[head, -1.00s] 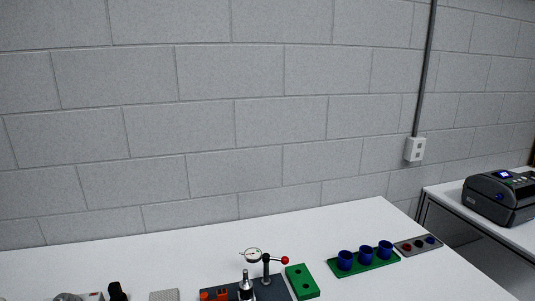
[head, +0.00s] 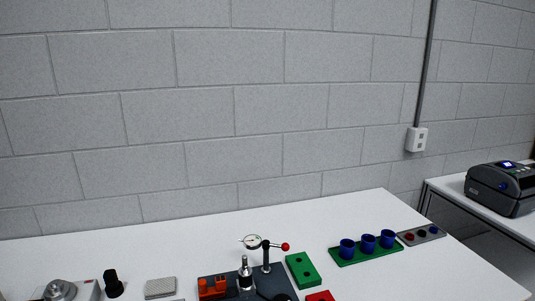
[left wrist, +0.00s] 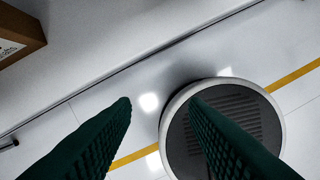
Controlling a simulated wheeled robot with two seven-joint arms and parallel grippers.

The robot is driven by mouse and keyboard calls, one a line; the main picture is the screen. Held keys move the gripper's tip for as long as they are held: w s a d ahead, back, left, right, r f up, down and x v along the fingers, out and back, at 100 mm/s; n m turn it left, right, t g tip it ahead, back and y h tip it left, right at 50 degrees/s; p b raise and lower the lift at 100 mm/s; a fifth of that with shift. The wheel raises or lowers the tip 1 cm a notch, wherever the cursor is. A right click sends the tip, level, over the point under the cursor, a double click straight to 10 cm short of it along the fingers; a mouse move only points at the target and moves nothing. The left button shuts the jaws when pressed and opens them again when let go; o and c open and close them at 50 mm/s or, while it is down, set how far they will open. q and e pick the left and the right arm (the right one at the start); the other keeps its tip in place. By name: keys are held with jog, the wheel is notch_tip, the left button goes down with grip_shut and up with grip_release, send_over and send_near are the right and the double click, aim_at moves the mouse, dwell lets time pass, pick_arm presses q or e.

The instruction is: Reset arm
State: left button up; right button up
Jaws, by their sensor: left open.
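No arm or gripper of mine shows in the head view. In the left wrist view my left gripper (left wrist: 160,103) is open, its two green ridged fingers apart with nothing between them. It points down toward the floor, where a round grey ribbed disc shows partly behind the right finger; it may be part of my own base. On the table (head: 200,248) a dark fixture plate (head: 273,273) carries an orange block (head: 212,288), a silver fitting (head: 245,274) and a dial gauge (head: 252,241) with a red-knobbed lever (head: 284,247).
A green block (head: 303,270) sits right of the fixture. A green tray (head: 344,262) holds three blue cups (head: 367,243); a grey button panel (head: 424,235) lies beyond. At left are a grey device (head: 62,290), a black knob (head: 112,284) and a grey pad (head: 160,287). A printer (head: 502,188) stands right.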

pick_arm(q)
jog(key=s+a+f+g+b, duration=0.1)
jog(key=s+a+f+b, duration=0.2)
jog(key=s+f, duration=1.3)
notch_tip(320, 180, down, 5)
jog(key=shift+s+r+b, duration=0.2)
jog(key=shift+b, duration=0.35)
